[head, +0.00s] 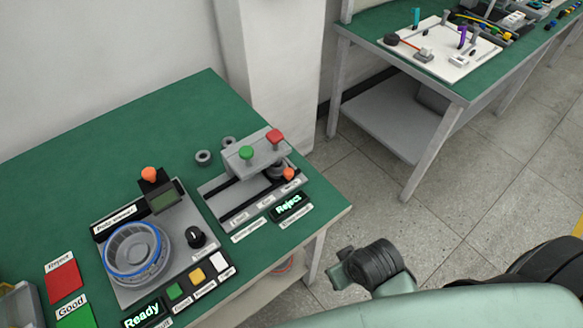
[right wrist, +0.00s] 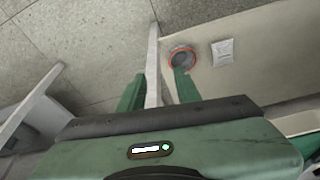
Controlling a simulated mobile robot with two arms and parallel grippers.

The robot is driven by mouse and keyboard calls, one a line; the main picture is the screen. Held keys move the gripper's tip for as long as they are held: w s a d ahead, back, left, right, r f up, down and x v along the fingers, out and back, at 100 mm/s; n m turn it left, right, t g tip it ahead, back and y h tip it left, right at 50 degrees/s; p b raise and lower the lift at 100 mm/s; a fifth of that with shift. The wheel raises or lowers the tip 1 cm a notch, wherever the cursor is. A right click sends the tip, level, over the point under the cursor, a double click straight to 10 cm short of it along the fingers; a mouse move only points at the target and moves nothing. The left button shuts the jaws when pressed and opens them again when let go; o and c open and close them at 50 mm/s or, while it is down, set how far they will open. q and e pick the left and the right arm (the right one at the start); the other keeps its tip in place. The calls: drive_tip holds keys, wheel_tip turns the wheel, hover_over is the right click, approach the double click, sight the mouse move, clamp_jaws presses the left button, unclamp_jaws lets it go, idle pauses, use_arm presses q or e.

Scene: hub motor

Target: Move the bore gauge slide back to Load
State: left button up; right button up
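The bore gauge (head: 228,203) sits at the right end of the green bench. Its slide, with an orange knob (head: 288,174) and a dark ring part (head: 274,172), is at the right end of the rails, partly hidden under a grey bridge (head: 240,162). Small labels line the front edge; I cannot read them surely. The gauge display (head: 289,206) reads Reject. My right arm comes in at the lower right, off the bench. In the right wrist view my right gripper (right wrist: 159,88) has its fingers apart and nothing between them. My left gripper is not in view.
A lower shelf (right wrist: 240,75) shows under my right gripper.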

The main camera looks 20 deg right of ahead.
drive_tip(key=w+d+r+n+t+h, duration=0.2)
drive_tip(key=w+r+n+t, duration=0.4)
drive_tip(key=w+r+t, duration=1.2)
drive_tip(key=w+a+r+n+y, duration=0.3)
drive_tip(key=r+n, duration=0.1)
drive_tip(key=r, duration=0.5)
drive_tip(key=w+a+r+n+y, duration=0.3)
drive_tip(key=w+r, duration=0.1)
drive_tip(key=r, duration=0.5)
drive_tip(key=s+a+r+n+g+y, duration=0.2)
drive_tip(key=a+r+n+g+y, duration=0.25)
drive_tip(key=a+n+y, duration=0.85)
drive_tip(key=s+a+f+n+g+y, duration=0.1)
drive_tip(key=s+a+f+n+g, duration=0.2)
drive_tip(key=n+g, duration=0.8)
drive_tip(key=n+g+h, duration=0.4)
drive_tip(key=n+h, duration=0.6)
drive_tip(key=h, duration=0.4)
approach(289, 171)
drive_tip(key=f, duration=0.1)
drive_tip(key=p+x, duration=0.1)
drive_tip(key=x, duration=0.6)
drive_tip(key=shift+a+f, duration=0.15)
drive_tip(key=shift+a, duration=0.1)
